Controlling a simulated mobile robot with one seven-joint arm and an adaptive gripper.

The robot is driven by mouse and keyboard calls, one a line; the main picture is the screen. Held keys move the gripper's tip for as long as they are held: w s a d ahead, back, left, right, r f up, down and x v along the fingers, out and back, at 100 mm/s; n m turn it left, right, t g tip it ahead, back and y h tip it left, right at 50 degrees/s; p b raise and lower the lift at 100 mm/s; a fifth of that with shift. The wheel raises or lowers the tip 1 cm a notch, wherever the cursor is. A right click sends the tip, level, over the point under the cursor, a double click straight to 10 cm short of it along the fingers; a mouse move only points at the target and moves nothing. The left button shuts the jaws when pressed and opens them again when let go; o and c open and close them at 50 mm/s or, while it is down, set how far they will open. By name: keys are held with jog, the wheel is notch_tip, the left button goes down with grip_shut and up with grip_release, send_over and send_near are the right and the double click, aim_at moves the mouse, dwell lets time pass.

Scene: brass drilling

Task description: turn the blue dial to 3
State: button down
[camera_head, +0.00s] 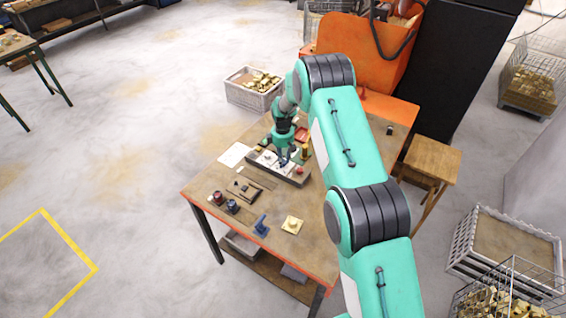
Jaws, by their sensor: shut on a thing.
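A low panel (297,179) with dark sides and a pale top lies on the wooden workbench. My gripper (284,162) points down over the middle of the panel, at the end of my green arm. It is shut on the blue dial, which is mostly hidden by the fingers. The dial's pointer and the numbers around it are too small to read from here.
The workbench (313,240) also holds a white sheet (234,154), a dark tray (243,190), a blue clamp-like part (261,226) and a yellow block (292,225). A red and a dark blue small part stand near the left edge. An orange machine (357,50) stands behind.

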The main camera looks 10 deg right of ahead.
jog(key=m, duration=0.1)
jog(key=m+b, duration=0.2)
jog(key=shift+w+a+m, duration=0.1)
jog(key=shift+a+m, duration=0.15)
jog(key=shift+m, duration=0.05)
jog(key=m+b, duration=0.2)
jog(key=m, duration=0.2)
jog(key=shift+w+m, duration=0.1)
jog(key=shift+m, duration=0.2)
jog(key=m+b, duration=0.1)
jog(key=m, duration=0.3)
jog(key=shift+w+d+r+b, duration=0.1)
jog(key=shift+d+r+b, duration=0.1)
jog(key=shift+b, duration=0.15)
jog(key=shift+d+r+m, duration=0.1)
jog(key=shift+m, duration=1.3)
jog(key=shift+w+r, duration=0.1)
jog(key=shift+w, duration=0.05)
jog(key=c, duration=1.4)
grip_release()
jog(key=shift+c, duration=0.2)
jog(key=shift+s+d+f, duration=0.1)
jog(key=shift+s+f, duration=0.1)
jog(key=shift+f, duration=0.1)
jog(key=shift+r, duration=0.1)
notch_tip(320, 180, up, 12)
